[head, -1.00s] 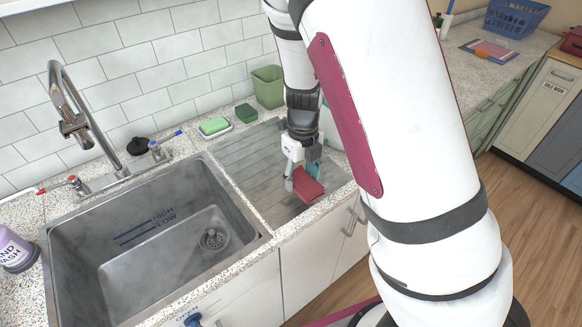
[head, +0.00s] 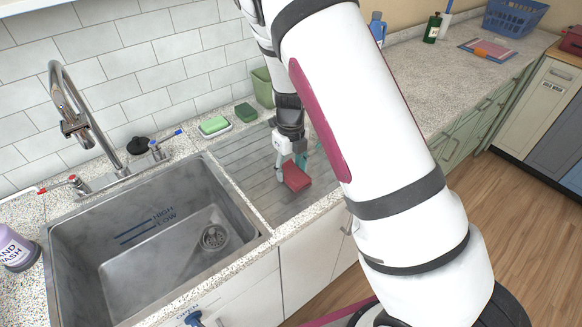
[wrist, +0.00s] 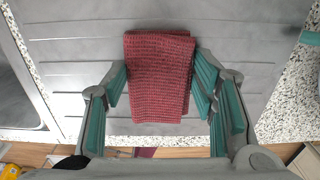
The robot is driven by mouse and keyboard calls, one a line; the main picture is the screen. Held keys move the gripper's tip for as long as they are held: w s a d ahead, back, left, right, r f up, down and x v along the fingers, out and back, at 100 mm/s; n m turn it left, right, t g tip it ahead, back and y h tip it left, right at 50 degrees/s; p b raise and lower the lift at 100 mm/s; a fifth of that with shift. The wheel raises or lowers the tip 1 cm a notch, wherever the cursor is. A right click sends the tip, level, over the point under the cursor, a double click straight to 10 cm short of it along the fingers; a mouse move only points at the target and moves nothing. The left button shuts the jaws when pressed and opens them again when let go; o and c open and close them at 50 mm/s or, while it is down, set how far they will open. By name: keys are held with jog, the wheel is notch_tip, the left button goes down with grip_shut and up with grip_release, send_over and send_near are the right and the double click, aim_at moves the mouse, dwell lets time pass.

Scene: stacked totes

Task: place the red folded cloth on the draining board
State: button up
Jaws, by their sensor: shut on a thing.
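The red folded cloth (head: 296,177) is between the fingers of my gripper (head: 291,163), over the ribbed grey draining board (head: 238,165) right of the sink. In the wrist view the cloth (wrist: 158,80) fills the gap between the teal finger pads of my gripper (wrist: 160,85), which is shut on it. The draining board (wrist: 80,60) lies behind the cloth in that view. I cannot tell whether the cloth touches the board. My arm hides part of the board's right side in the head view.
The sink basin (head: 150,240) is left of the draining board. A green soap (head: 214,125) on a dish, a dark green sponge (head: 246,112) and a green bin (head: 263,86) stand along the wall behind it. The board's left part is clear.

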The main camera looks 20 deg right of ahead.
jog(key=shift+f, duration=0.2)
jog(key=o, duration=1)
jog(key=shift+r, duration=0.1)
